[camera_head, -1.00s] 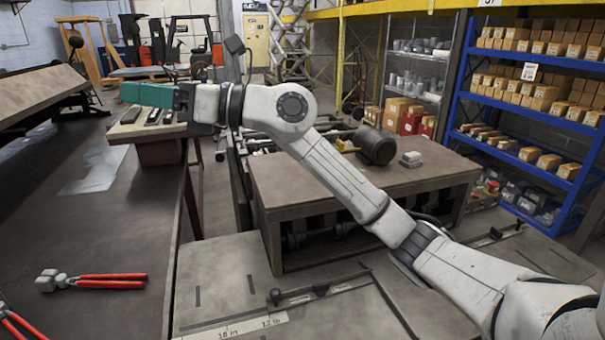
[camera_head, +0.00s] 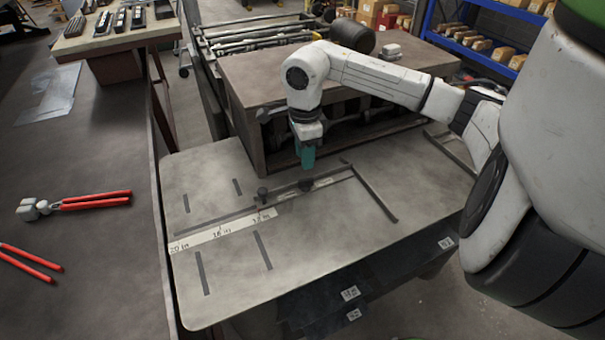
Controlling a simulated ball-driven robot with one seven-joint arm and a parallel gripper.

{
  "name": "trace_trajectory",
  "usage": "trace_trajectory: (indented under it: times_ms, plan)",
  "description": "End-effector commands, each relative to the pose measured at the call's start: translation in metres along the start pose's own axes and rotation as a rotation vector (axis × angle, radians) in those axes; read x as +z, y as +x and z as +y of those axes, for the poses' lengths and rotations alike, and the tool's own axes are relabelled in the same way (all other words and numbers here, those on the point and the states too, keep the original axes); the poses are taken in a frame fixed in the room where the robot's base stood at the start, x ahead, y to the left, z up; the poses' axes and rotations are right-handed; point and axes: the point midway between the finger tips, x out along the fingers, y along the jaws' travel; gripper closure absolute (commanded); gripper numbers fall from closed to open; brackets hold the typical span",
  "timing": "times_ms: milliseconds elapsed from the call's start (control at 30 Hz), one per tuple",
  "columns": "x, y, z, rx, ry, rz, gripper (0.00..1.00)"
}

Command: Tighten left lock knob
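Two small dark lock knobs stand on the gauge bar of the grey metal table (camera_head: 215,278). The left lock knob (camera_head: 262,194) is upright beside the printed ruler strip (camera_head: 222,230). The right knob (camera_head: 306,185) is a short way to its right. My gripper (camera_head: 307,160), with teal fingers, points down just above the right knob, to the right of and above the left knob in the picture. It appears apart from both knobs. The fingers overlap from this angle, so I cannot tell their opening. Nothing shows held in them.
A box-like machine housing (camera_head: 240,85) rises directly behind my gripper. A thin metal bar (camera_head: 372,192) lies angled right of the knobs. Red-handled pliers (camera_head: 95,200) lie on the dark bench at left. The table's front part is clear.

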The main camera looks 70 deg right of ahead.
Motion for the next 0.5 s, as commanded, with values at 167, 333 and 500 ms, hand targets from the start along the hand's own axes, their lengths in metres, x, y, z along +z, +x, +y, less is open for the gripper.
trace_trajectory:
  times_ms: [167,333,500]
  plan:
    - [0.001,0.032,0.001,0.003,0.003,-0.005,0.63]
    - [0.001,0.059,0.000,0.002,0.004,-0.005,0.63]
    - [0.001,0.074,0.000,0.000,0.002,-0.005,0.63]
